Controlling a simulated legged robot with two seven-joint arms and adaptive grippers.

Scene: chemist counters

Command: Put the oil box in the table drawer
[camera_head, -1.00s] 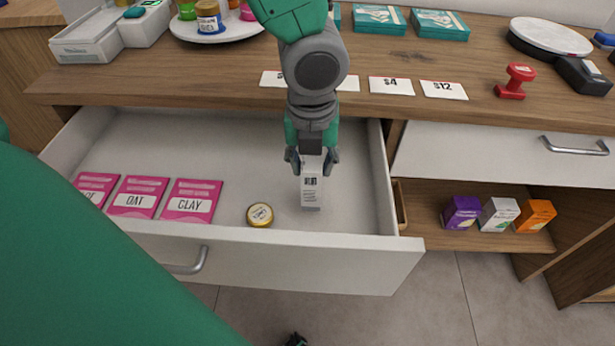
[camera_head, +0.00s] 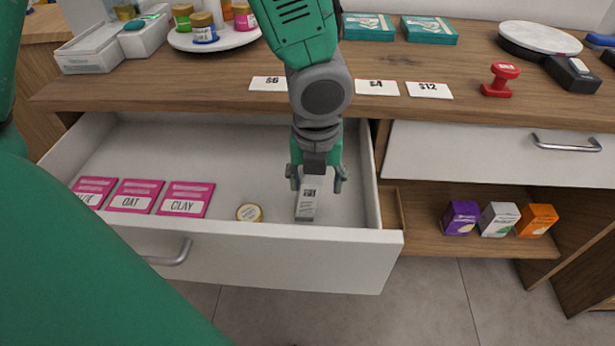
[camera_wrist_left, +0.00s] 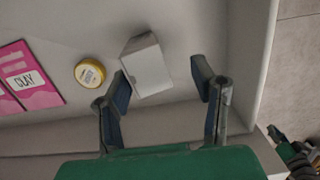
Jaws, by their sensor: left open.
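The table drawer (camera_head: 240,235) is pulled open below the counter. A small white-grey box with a dark label, which looks like the oil box (camera_head: 307,199), is on the drawer floor at the right; its print is too small to read surely. My left gripper (camera_head: 316,182) is open just above and behind the box. In the left wrist view the box (camera_wrist_left: 146,66) lies between and beyond the spread fingers (camera_wrist_left: 166,92), nearer the left finger, with a gap to the right one.
Pink packets (camera_head: 134,196) and a round yellow tin (camera_head: 249,212) lie left of the box in the drawer. Price cards (camera_head: 376,87) and a red stamp (camera_head: 501,80) are on the counter. Several small boxes (camera_head: 499,219) stand on the lower right shelf.

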